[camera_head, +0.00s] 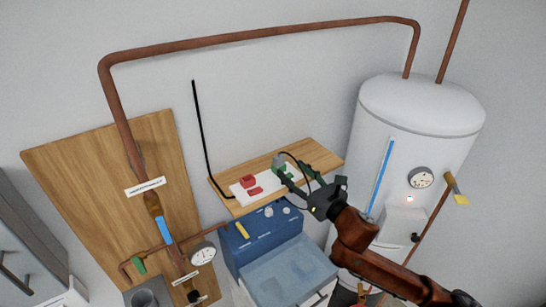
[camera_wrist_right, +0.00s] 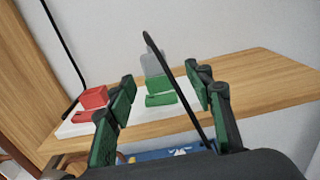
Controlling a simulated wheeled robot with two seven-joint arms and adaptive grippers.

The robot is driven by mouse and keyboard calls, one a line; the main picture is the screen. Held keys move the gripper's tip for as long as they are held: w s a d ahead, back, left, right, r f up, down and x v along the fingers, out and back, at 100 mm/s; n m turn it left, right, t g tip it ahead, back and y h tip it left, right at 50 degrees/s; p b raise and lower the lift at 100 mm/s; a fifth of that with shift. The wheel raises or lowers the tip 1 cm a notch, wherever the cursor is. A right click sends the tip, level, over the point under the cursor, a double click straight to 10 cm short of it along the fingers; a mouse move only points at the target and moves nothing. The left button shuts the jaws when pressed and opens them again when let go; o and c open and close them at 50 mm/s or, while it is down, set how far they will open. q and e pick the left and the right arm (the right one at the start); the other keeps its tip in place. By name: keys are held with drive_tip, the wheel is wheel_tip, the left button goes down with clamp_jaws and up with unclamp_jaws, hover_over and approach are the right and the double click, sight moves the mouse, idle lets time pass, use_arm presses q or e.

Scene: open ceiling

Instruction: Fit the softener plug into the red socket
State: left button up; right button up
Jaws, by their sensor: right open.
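The red socket (camera_head: 249,181) is a small red block on a white board (camera_head: 236,189), with a flat red piece in front. It is also at the left in the wrist view (camera_wrist_right: 94,96). A grey plug (camera_head: 278,160) stands upright in a green block (camera_wrist_right: 157,86) at the board's right; it also shows in the wrist view (camera_wrist_right: 153,62). I cannot read any name on it. A black cable arcs from its top towards my gripper. My right gripper (camera_head: 300,176) is open and empty, its green-padded fingers on either side of the view of the plug, short of it. My left gripper is not visible.
The board lies on a wooden shelf (camera_head: 320,158) against the wall. A blue box (camera_head: 265,238) with knobs is below it. A white tank (camera_head: 410,130) stands to the right, and a wooden panel with copper pipes (camera_head: 85,175) to the left. A black rod (camera_head: 200,130) rises from the shelf's left.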

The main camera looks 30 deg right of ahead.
sight(281, 161)
drive_tip(key=w, duration=0.3)
drive_tip(key=shift+a+r+p, duration=0.3)
drive_tip(key=shift+a+p, duration=0.05)
drive_tip(key=shift+a, duration=0.05)
drive_tip(key=shift+w+a+r+p, duration=0.1)
drive_tip(key=shift+w+a+p, duration=0.1)
drive_tip(key=shift+w, duration=0.4)
drive_tip(key=shift+w+a+p, duration=0.1)
drive_tip(key=shift+w+p, duration=0.1)
drive_tip(key=shift+w, duration=0.4)
drive_tip(key=shift+w+f, duration=0.2)
drive_tip(key=shift+w, duration=0.65)
drive_tip(key=c, duration=0.5)
drive_tip(key=shift+c, duration=0.7)
drive_tip(key=c, duration=0.5)
use_arm(q)
drive_tip(key=s+r, duration=0.1)
drive_tip(key=s, duration=0.1)
drive_tip(key=shift+s+a+r, duration=0.15)
drive_tip(key=shift+s+r, duration=0.2)
drive_tip(key=shift+s, duration=0.05)
use_arm(e)
drive_tip(key=shift+c, duration=0.3)
use_arm(q)
drive_tip(key=shift+w, duration=0.15)
use_arm(e)
drive_tip(key=shift+r, duration=0.1)
